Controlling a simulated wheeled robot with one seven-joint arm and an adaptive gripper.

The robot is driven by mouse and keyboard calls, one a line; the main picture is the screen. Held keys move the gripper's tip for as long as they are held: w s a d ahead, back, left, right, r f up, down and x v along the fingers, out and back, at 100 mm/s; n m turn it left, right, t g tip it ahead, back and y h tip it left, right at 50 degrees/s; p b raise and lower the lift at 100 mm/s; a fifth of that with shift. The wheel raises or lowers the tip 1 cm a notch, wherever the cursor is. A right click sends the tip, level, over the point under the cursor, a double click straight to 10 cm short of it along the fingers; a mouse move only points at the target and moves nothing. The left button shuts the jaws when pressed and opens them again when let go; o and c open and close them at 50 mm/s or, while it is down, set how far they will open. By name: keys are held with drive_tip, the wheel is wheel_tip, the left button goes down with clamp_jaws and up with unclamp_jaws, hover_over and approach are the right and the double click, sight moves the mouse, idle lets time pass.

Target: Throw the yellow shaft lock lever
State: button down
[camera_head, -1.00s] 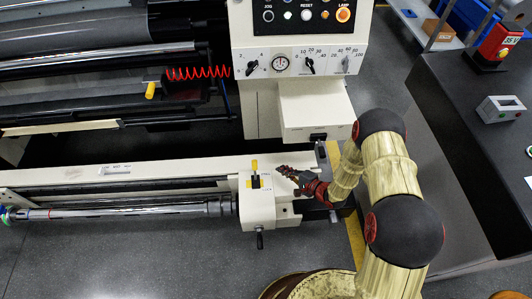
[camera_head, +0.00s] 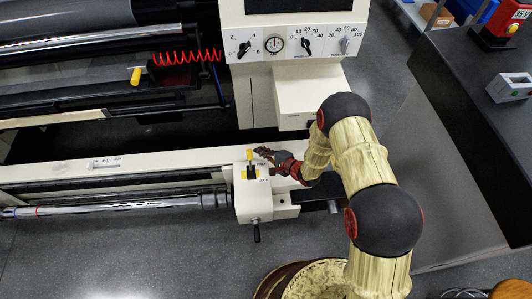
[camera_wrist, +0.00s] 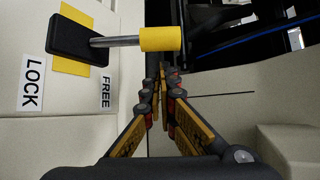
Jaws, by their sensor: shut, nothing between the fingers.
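The shaft lock lever has a yellow handle (camera_head: 250,154) and sits on the cream housing at the end of the long rail. In the wrist view its yellow grip (camera_wrist: 160,39) is on a steel rod from a black hub (camera_wrist: 78,38) over a yellow plate. The rod points to the side of the FREE label (camera_wrist: 106,90), away from the LOCK label (camera_wrist: 32,83). My gripper (camera_head: 261,151) is just right of the handle; its fingers (camera_wrist: 166,72) are shut and empty, their tips below the yellow grip in the wrist view. I cannot tell whether they touch it.
The cream housing (camera_head: 246,205) has a small black crank (camera_head: 256,232) in front. The control panel (camera_head: 292,45) stands behind. A red coiled cable (camera_head: 187,56) and another yellow handle (camera_head: 136,75) are at upper left. A dark counter (camera_head: 480,120) is at right. Floor is open at front left.

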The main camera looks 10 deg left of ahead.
drive_tip(key=shift+s+a+r, duration=0.2)
drive_tip(key=shift+s+a, duration=0.05)
drive_tip(key=shift+s, duration=0.2)
drive_tip(key=shift+s+d+r+p, duration=0.15)
drive_tip(key=shift+s+r+p, duration=0.2)
drive_tip(key=shift+s+p, duration=0.3)
idle(0.3)
drive_tip(key=shift+s+d+r+p, duration=0.1)
drive_tip(key=shift+s+r+p, duration=0.25)
drive_tip(key=shift+p, duration=0.4)
drive_tip(key=shift+s+d+r+p, duration=0.1)
drive_tip(key=shift+s+r+p, duration=0.05)
drive_tip(key=shift+s+p, duration=0.35)
drive_tip(key=shift+s+d+r+p, duration=0.1)
drive_tip(key=shift+s+p, duration=0.3)
drive_tip(key=shift+p, duration=0.05)
drive_tip(key=shift+s+d+f+p, duration=0.15)
drive_tip(key=shift+s+p, duration=0.25)
drive_tip(key=shift+s, duration=0.25)
drive_tip(key=shift+s+d+r+p, duration=0.15)
drive_tip(key=shift+s+p, duration=0.25)
drive_tip(key=shift+s, duration=0.25)
drive_tip(key=shift+s+d+f+p, duration=0.15)
drive_tip(key=shift+s+f+p, duration=0.1)
drive_tip(key=shift+s, duration=0.3)
drive_tip(key=shift+s+d+f+p, duration=0.1)
drive_tip(key=shift+s+f, duration=0.1)
drive_tip(key=shift+s, duration=0.35)
